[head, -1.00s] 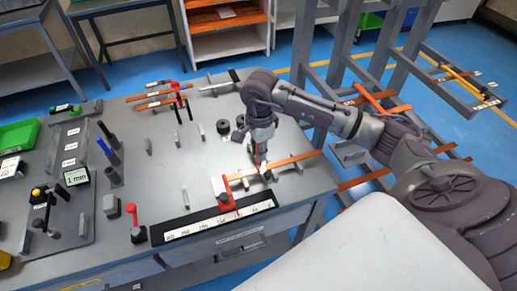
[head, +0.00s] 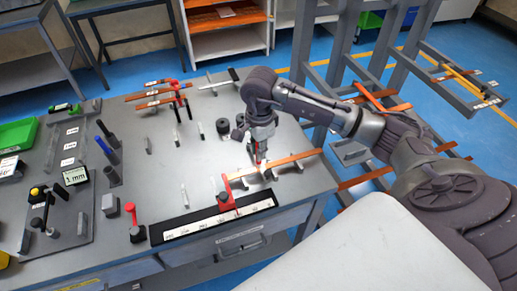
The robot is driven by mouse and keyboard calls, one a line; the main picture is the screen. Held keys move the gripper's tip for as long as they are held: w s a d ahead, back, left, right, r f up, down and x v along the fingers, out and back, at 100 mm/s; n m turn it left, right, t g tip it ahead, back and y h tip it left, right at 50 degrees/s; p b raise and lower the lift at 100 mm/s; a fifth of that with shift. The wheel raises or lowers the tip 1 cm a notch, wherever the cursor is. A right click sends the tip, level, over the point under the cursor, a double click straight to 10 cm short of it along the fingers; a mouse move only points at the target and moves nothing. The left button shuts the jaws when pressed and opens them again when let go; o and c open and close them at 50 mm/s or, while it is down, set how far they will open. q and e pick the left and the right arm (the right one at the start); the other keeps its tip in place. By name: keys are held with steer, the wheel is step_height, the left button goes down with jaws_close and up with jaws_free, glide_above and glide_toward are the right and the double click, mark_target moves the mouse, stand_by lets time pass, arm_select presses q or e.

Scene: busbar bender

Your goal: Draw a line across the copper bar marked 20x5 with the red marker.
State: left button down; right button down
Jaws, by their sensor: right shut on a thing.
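A copper bar (head: 293,158) lies slanted near the right front of the grey workbench, with small supports around it. Any marking on it is too small to read. My right gripper (head: 259,151) points down above the bar's left part, shut on the red marker (head: 258,158). Only a little red shows below the fingers. I cannot tell whether the marker's tip touches the bar, and no drawn line can be made out on it. My left gripper is not in view.
A red-handled clamp (head: 226,194) stands just left of the bar, beside a black strip with white labels (head: 213,220). More copper bars (head: 160,92) lie at the back of the workbench (head: 165,175). A grey rack (head: 345,60) stands behind my right arm.

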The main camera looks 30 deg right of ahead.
steer(key=shift+f+b, duration=0.6)
stand_by(0.7)
steer(key=shift+s+b, duration=0.15)
steer(key=shift+b, duration=0.3)
stand_by(0.8)
steer(key=shift+w+d+b, duration=0.2)
steer(key=shift+w+b, duration=0.95)
steer(key=shift+b, duration=0.65)
stand_by(1.9)
steer(key=shift+r, duration=0.15)
step_height(320, 180, up, 7)
steer(key=p, duration=0.3)
steer(key=shift+p, duration=0.4)
stand_by(0.6)
